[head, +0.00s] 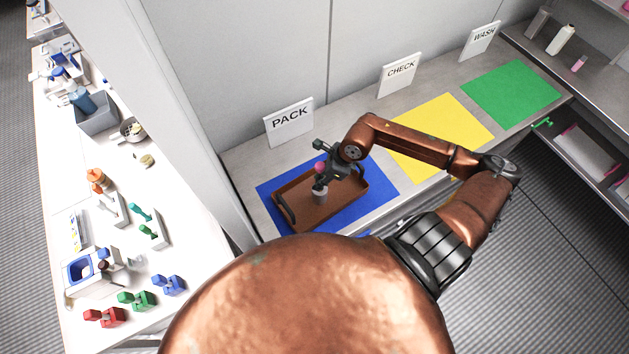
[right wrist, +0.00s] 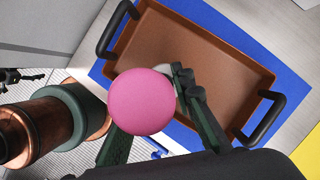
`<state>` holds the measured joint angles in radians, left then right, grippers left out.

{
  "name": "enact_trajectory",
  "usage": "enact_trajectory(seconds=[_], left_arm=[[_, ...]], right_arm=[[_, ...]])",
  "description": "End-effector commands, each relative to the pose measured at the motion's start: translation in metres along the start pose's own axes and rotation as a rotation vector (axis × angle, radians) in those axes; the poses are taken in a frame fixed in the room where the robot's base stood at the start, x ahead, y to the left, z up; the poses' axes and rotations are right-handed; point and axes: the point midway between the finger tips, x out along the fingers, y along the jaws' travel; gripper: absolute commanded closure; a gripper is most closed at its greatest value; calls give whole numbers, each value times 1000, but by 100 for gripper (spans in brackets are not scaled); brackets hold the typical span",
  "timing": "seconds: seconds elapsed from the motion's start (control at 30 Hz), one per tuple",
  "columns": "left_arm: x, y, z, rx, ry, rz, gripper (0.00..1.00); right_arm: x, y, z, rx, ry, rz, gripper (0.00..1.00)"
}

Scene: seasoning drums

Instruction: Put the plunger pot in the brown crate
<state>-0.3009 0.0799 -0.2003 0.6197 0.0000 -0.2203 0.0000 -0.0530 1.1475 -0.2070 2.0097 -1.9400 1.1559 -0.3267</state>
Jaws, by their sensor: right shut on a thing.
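The plunger pot (head: 320,194) is a small pale grey cylinder with a pink ball on top. My right gripper (head: 326,176) is shut on the pot, with a dark finger on each side in the wrist view (right wrist: 155,120). I cannot tell whether the pot touches the crate's floor. My left gripper is not in view.
The crate has dark end handles (right wrist: 265,118) and stands on a blue mat (head: 382,190) by the PACK sign (head: 289,121). Yellow (head: 440,135) and green (head: 512,93) mats are clear. A white table (head: 180,240) at left holds several tools. The crate's floor looks empty.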

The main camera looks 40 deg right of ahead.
Motion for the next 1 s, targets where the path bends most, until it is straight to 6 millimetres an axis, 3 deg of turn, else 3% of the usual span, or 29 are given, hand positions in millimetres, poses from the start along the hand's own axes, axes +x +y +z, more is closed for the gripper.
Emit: enact_trajectory(seconds=[0.13, 0.37, 0.6, 0.97, 1.0], left_arm=[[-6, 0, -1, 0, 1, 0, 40], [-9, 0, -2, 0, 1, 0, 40], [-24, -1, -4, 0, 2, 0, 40], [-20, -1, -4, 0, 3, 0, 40], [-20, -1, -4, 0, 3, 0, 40]], right_arm=[[22, -13, 6, 2, -4, 0, 100], [40, -21, 8, 1, -4, -1, 100], [66, -22, -3, 1, -3, 0, 100], [72, -23, -6, -1, -3, -2, 100], [73, -22, -7, -1, -1, -2, 77]])
